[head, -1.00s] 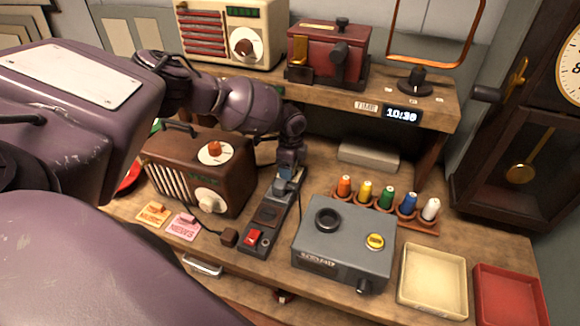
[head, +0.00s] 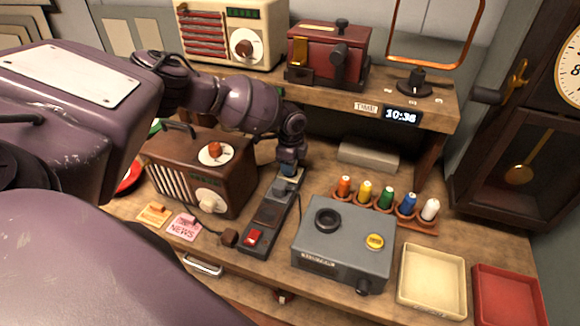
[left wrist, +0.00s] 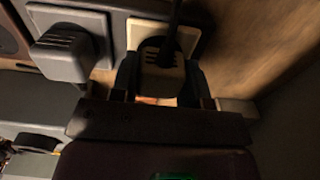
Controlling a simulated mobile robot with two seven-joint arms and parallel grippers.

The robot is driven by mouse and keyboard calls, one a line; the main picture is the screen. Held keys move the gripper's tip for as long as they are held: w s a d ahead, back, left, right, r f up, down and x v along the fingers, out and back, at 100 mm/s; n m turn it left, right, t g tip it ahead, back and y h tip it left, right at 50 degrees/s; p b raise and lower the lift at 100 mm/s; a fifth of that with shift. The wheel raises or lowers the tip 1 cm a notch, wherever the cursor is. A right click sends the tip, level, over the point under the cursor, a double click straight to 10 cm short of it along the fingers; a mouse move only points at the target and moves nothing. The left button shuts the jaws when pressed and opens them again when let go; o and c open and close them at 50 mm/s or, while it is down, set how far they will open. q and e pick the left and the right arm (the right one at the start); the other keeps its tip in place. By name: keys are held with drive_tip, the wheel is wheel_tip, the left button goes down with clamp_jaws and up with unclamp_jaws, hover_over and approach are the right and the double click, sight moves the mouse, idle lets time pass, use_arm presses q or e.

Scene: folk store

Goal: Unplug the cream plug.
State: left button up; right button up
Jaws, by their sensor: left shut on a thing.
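The cream plug (left wrist: 162,68) is between the two fingers of my left gripper (left wrist: 160,85) in the left wrist view, in front of a pale socket plate (left wrist: 140,28). A dark cord runs up from it. My left gripper is shut on this plug. I cannot tell whether its pins are clear of the socket. In the head view my left gripper (head: 287,172) is at the far end of the dark power strip (head: 268,214), and the plug is hidden there. A dark grey plug (left wrist: 66,52) sits beside it on the strip. My right gripper is not in view.
A brown radio (head: 190,165) stands left of the strip and a grey box (head: 345,240) right of it. Coloured spools (head: 387,198) stand right. A shelf (head: 330,95) overhangs behind.

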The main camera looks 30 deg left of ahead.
use_arm(q)
drive_tip(key=shift+r+p, duration=0.45)
drive_tip(key=shift+r, duration=0.45)
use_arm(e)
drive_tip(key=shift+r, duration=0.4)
use_arm(q)
drive_tip(key=shift+r, duration=0.15)
drive_tip(key=shift+r, duration=1.55)
drive_tip(key=d+r+m+b, duration=0.1)
drive_tip(key=d+m+b, duration=0.3)
drive_tip(key=d, duration=0.3)
drive_tip(key=shift+d+m+b, duration=0.3)
drive_tip(key=shift+d+b, duration=0.1)
drive_tip(key=shift+b, duration=0.05)
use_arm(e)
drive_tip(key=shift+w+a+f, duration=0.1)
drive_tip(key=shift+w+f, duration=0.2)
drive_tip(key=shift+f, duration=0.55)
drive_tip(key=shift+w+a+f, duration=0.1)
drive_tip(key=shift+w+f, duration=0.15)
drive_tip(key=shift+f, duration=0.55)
